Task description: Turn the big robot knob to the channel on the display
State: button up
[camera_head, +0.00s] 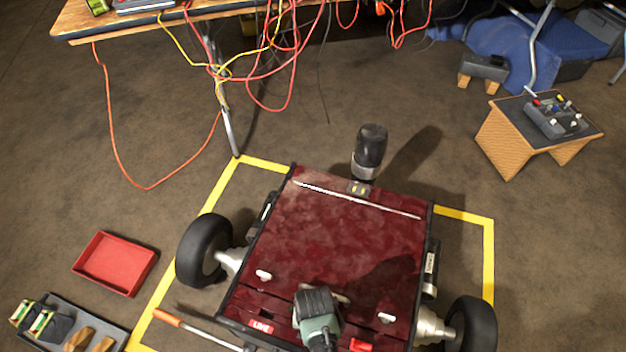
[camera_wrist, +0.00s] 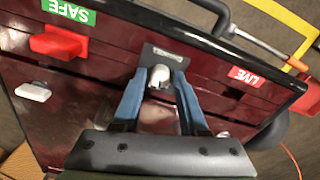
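The big robot (camera_head: 340,230) is a dark red wheeled box on the floor. In the wrist view, a pale grey knob (camera_wrist: 159,77) stands on a dark plate (camera_wrist: 152,53) with a small light strip, whose reading is too small to make out. My gripper (camera_wrist: 162,76) has its two blue fingers on either side of the knob, with the tips close to it. Whether they touch or grip it cannot be told. In the head view my gripper (camera_head: 325,325) is over the robot's near edge and hides the knob.
A red lever (camera_wrist: 60,44) lies beside a green SAFE label (camera_wrist: 68,11). A red LIVE label (camera_wrist: 245,77) is on the other side. White handles (camera_head: 263,275) sit on the lid. A red tray (camera_head: 115,262) and a wooden stand (camera_head: 510,140) are on the floor.

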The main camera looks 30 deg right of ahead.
grip_shut()
jog(key=shift+r, duration=0.1)
jog(key=shift+r+m+p, duration=0.1)
jog(key=shift+m+p, duration=0.9)
jog(key=m+p, duration=0.2)
jog(key=m, duration=0.1)
jog(key=shift+m, duration=0.3)
jog(key=m+p, duration=0.2)
jog(key=m, duration=0.3)
jog(key=shift+m, duration=0.4)
jog(key=shift+f+m, duration=0.2)
jog(key=shift+m, duration=0.1)
